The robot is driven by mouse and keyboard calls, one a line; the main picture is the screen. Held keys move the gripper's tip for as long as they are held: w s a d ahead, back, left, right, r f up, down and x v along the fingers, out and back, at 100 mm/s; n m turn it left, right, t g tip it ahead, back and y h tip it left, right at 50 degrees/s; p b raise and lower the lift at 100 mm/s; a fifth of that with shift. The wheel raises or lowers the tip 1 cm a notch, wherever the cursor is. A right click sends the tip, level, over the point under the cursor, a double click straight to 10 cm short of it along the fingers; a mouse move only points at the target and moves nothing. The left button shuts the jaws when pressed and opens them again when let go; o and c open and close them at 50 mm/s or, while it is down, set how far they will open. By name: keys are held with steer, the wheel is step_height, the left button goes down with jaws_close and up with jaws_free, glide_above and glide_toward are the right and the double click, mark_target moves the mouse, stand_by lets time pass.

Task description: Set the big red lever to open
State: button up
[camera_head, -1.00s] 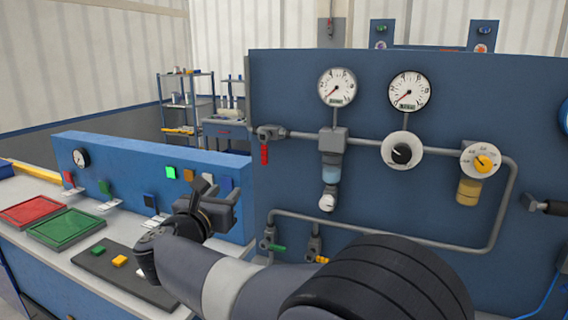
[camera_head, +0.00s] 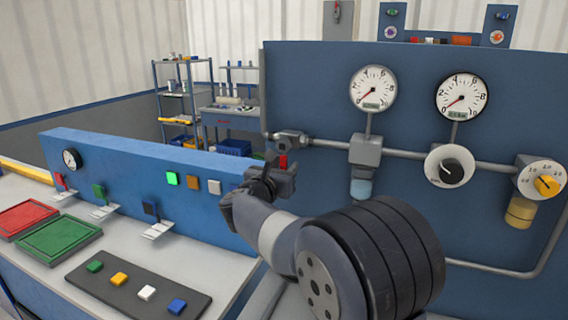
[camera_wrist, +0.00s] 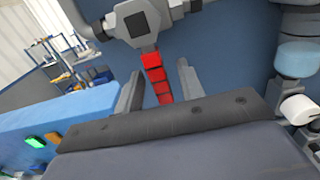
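The big red lever (camera_head: 283,161) hangs down from a grey valve (camera_head: 291,139) at the left end of the upper pipe on the blue panel. My gripper (camera_head: 270,168) is right below and in front of it and hides its lower part. In the wrist view, the lever (camera_wrist: 156,76) points down, slightly slanted, from the valve body (camera_wrist: 138,21). My gripper's two fingers (camera_wrist: 159,72) are apart, one on each side of the lever in the picture. I see a gap on both sides, and cannot tell how deep the lever sits between them.
Two round gauges (camera_head: 373,88) and a black knob (camera_head: 450,171) are on the panel to the right. A low blue console (camera_head: 130,165) with small buttons and switches stands to the left, above red (camera_head: 24,219) and green trays. A shelf rack stands behind.

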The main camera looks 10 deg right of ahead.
steer(key=shift+w+d, duration=0.15)
steer(key=shift+w, duration=0.1)
steer(key=shift+c, duration=0.6)
jaws_close()
